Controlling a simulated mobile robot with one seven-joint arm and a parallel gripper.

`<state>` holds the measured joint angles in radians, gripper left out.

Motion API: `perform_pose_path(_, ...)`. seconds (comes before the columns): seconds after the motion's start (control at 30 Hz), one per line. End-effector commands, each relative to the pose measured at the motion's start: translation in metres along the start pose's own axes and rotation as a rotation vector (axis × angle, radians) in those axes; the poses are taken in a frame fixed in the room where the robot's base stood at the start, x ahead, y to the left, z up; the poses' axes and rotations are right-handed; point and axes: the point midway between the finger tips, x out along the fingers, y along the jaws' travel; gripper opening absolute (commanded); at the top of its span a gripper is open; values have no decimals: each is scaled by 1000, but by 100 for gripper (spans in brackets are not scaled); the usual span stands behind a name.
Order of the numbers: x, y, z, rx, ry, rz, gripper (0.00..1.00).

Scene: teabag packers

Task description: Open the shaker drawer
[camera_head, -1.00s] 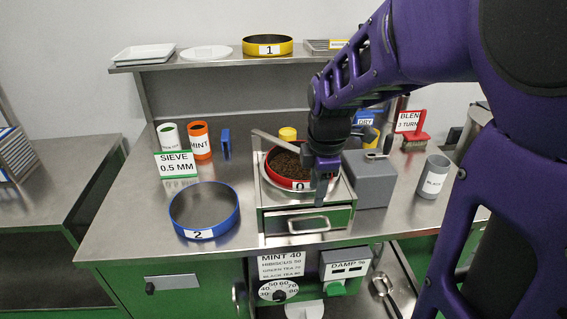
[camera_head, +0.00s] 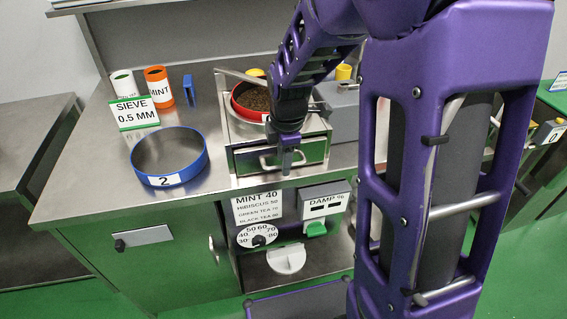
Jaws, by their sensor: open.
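The shaker drawer (camera_head: 314,150) is a green-fronted drawer with a metal handle (camera_head: 267,163), set in the silver shaker box (camera_head: 236,133) on the steel counter. Its front looks flush with the box. My gripper (camera_head: 287,168) points down just in front of the drawer, at the right end of the handle, and is open. The arm hides part of the drawer front, and I cannot tell whether the fingers touch the handle. A red sieve (camera_head: 236,101) of dark tea sits on top of the shaker.
A blue sieve ring (camera_head: 170,160) marked 2 stands left of the shaker, near the counter edge. A sieve sign (camera_head: 134,113), an orange mint canister (camera_head: 158,86) and a grey block (camera_head: 343,112) stand around. A dial (camera_head: 258,236) and damp meter (camera_head: 324,205) are below.

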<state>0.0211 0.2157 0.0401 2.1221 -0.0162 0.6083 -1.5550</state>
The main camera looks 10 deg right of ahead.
Motion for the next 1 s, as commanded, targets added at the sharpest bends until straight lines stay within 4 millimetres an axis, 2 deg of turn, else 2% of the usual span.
perform_pose_path(0.27, 0, 0, 0, 0, 0, 1, 45)
perform_pose_path(0.5, 0, 0, 0, 0, 0, 1, 1)
perform_pose_path(1.0, 0, 0, 0, 0, 0, 1, 0)
